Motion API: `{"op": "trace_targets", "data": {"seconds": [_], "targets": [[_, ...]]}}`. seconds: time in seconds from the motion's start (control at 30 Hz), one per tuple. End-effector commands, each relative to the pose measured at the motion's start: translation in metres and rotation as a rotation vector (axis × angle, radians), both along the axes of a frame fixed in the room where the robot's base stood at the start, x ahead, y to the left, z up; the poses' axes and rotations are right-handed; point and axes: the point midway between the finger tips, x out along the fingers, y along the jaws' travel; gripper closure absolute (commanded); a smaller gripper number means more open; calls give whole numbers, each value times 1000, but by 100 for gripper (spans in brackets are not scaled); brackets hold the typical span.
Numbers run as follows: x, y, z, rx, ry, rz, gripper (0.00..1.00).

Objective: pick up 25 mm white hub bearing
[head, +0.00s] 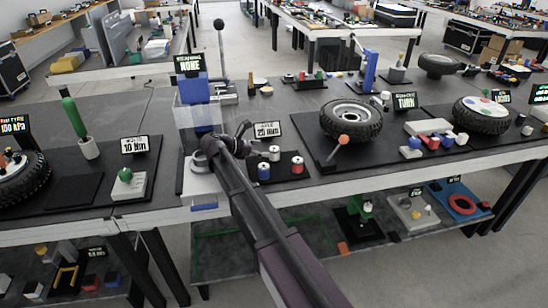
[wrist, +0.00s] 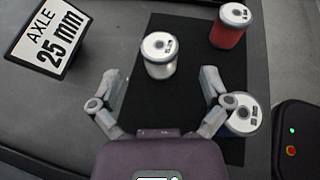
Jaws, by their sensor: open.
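The white hub bearing (wrist: 158,66) stands upright on a black mat, with a pale top that has a centre hole and small dark marks. It also shows in the head view (head: 274,154). My gripper (wrist: 161,80) is open and empty, its two fingers spread wide on either side and pointing towards the white bearing. The bearing is just ahead of the fingertips, roughly centred between them, and I see no contact. In the head view my gripper (head: 228,142) is left of the bearings.
A red bearing (wrist: 228,36) stands behind and right. A blue bearing (wrist: 238,126) is close to my right finger, which partly covers it. The black mat (wrist: 150,105) is bare left of centre. An "AXLE 25 mm" sign (wrist: 50,38) stands left. A press-like fixture (head: 196,118) is behind left.

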Motion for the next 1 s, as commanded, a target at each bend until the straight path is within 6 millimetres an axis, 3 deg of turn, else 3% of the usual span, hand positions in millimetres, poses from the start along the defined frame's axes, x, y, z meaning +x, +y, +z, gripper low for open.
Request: {"op": "trace_targets", "data": {"seconds": [0.47, 1.0], "targets": [[2, -4, -3, 0, 0, 0, 2], [17, -45, -24, 0, 0, 0, 2]]}}
